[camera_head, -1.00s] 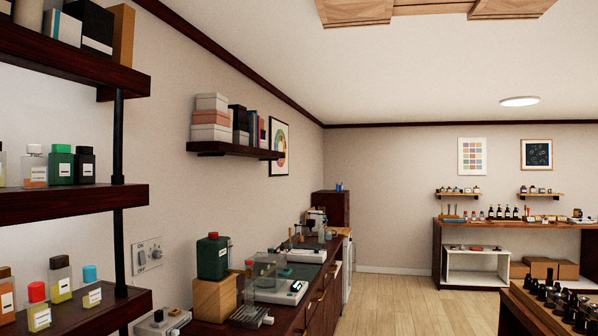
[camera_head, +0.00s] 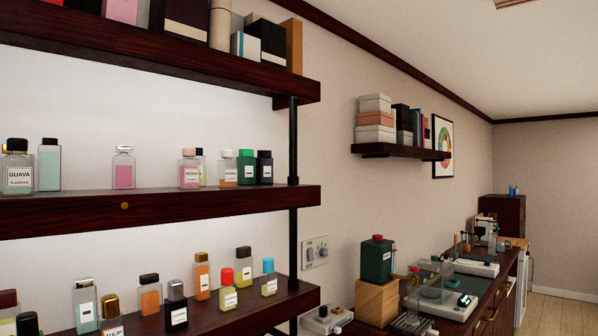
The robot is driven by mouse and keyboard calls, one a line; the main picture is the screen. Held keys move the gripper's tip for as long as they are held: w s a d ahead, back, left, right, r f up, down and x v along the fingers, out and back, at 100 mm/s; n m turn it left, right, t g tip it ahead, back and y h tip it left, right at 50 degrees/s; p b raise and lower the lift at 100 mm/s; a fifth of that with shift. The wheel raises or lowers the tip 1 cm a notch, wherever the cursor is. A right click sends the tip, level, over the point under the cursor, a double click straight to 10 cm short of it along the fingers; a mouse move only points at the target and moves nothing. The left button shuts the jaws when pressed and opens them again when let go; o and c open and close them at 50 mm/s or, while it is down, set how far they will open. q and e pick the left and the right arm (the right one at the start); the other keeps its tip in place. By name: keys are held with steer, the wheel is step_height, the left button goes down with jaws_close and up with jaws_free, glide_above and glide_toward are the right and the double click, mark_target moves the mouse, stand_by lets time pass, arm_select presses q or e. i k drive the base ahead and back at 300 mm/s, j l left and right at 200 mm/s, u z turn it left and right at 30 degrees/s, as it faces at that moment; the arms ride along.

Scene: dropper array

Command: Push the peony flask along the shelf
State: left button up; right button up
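Several small perfume flasks stand upright on the wall shelves at the left. A clear flask with pink liquid (camera_head: 123,170) stands alone near the middle of that shelf, above a small brass disc (camera_head: 125,206) on the shelf's front edge. Another pink flask with a white label (camera_head: 189,172) stands to its right; its text is too small to read. I cannot tell which flask is the peony one. Neither of my grippers is in view.
The middle shelf (camera_head: 70,214) has bare gaps on both sides of the lone pink flask. Green (camera_head: 246,168) and black (camera_head: 264,168) flasks stand near its right end, by a dark post (camera_head: 293,140). More bottles crowd the lower shelf (camera_head: 270,306). A cluttered bench stands right.

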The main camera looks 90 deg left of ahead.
mark_target(189, 168)
steer(key=u, duration=3.6)
steer(key=k+l, duration=0.35)
steer(key=l, duration=0.15)
